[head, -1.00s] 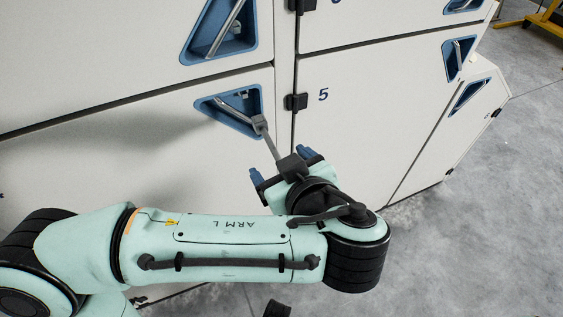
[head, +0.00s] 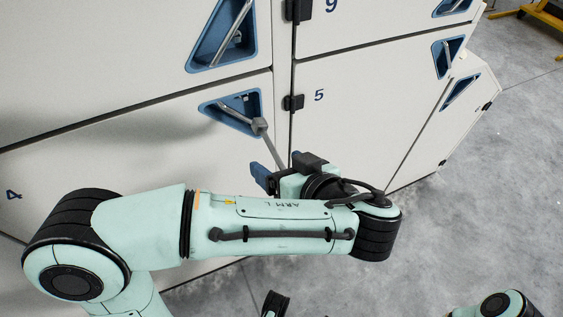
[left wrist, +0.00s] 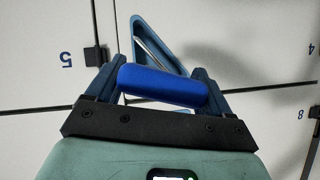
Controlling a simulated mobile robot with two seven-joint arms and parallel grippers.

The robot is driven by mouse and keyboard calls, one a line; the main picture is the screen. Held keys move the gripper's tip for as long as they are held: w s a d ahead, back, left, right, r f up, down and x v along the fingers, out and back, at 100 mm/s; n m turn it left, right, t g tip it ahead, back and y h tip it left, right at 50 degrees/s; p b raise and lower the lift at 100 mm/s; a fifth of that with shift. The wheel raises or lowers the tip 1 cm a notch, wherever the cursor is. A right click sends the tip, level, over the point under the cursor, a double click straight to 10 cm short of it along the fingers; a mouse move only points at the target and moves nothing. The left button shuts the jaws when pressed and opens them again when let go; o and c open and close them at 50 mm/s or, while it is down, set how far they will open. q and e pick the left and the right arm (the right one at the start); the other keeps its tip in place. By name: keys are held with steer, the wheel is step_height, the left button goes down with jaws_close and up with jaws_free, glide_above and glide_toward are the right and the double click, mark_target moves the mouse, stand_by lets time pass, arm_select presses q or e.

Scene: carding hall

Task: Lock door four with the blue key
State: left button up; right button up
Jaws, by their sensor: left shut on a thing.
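Door four (head: 130,165) is a pale panel with a dark "4" at its left side. It looks flush with its neighbours. Its blue triangular handle recess (head: 212,108) is at its upper right corner; the left wrist view also shows this recess (left wrist: 147,28). My left gripper (head: 272,174) is shut on the blue key (left wrist: 163,87), around its thick blue cylindrical handle. The key's grey shaft (head: 272,147) slants up to a grey head at the recess's lower right corner. I cannot tell whether that head is seated in anything. My right gripper's fingers are out of view.
Door five (head: 370,120) is to the right, with a black hinge (head: 293,103) at its left edge. More doors with blue recesses are above. Bare grey floor (head: 490,170) is free at right. A yellow frame (head: 545,22) stands at the far right.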

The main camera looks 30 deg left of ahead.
arm_select(q)
steer(key=shift+m+g+y+p, duration=0.7)
steer(key=shift+m+y+p, duration=0.55)
steer(key=shift+p, duration=0.95)
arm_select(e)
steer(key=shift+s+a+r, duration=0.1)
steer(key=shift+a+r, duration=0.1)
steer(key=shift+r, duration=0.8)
arm_select(q)
steer(key=shift+r+m+p, duration=0.1)
steer(key=shift+m+p, duration=0.25)
steer(key=shift+p, duration=0.15)
steer(key=m+g+y+p, duration=0.1)
steer(key=m+p, duration=0.1)
steer(key=shift+y+p, duration=0.25)
steer(key=shift+p, duration=0.1)
steer(key=shift+m+p, duration=0.4)
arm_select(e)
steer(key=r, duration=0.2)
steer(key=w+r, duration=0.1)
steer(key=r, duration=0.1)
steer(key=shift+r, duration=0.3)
